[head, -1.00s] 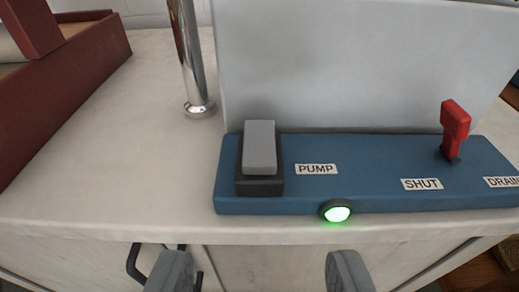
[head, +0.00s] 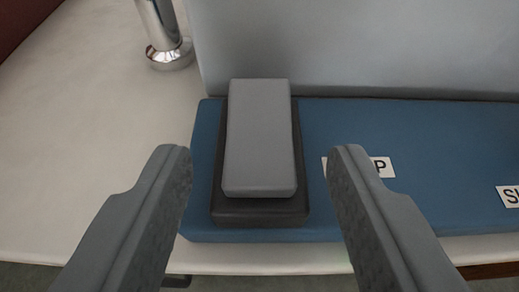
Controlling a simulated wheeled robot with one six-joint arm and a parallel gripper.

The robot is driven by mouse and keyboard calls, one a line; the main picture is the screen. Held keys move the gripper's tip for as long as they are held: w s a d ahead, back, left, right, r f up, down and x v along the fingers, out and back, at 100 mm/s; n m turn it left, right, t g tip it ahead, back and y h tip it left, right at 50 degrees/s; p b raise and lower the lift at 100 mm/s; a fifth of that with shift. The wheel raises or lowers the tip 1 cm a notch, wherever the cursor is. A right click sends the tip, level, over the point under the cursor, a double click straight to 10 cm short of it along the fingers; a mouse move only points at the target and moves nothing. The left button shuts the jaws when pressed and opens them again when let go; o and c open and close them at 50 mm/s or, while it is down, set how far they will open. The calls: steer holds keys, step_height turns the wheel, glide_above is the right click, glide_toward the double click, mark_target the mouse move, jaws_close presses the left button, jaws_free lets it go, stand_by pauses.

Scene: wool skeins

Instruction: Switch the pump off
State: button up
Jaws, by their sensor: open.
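The pump switch is a grey rocker (head: 260,140) on a dark base (head: 258,213), at the left end of the blue panel (head: 420,135). Its PUMP label (head: 381,167) is partly hidden behind my right finger. My gripper (head: 255,165) is open and empty, with one finger on each side of the switch in the picture. I cannot tell whether either finger touches the panel. The green lamp is not visible now.
A grey upright box wall (head: 350,45) stands behind the panel. A chrome post (head: 163,30) rises at the back left. A second label (head: 510,195) shows at the right edge. The pale counter (head: 90,130) is clear on the left.

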steer(key=shift+w, duration=0.15)
steer(key=c, duration=1)
steer(key=shift+w+r+g, duration=0.15)
steer(key=shift+r+g, duration=0.1)
steer(key=shift+g, duration=0.6)
steer(key=shift+w+r+g, duration=0.15)
steer(key=shift+r+g, duration=0.05)
steer(key=shift+g, duration=0.65)
steer(key=o, duration=1)
steer(key=v, duration=1.7)
steer(key=shift+r, duration=0.2)
steer(key=shift+s, duration=0.1)
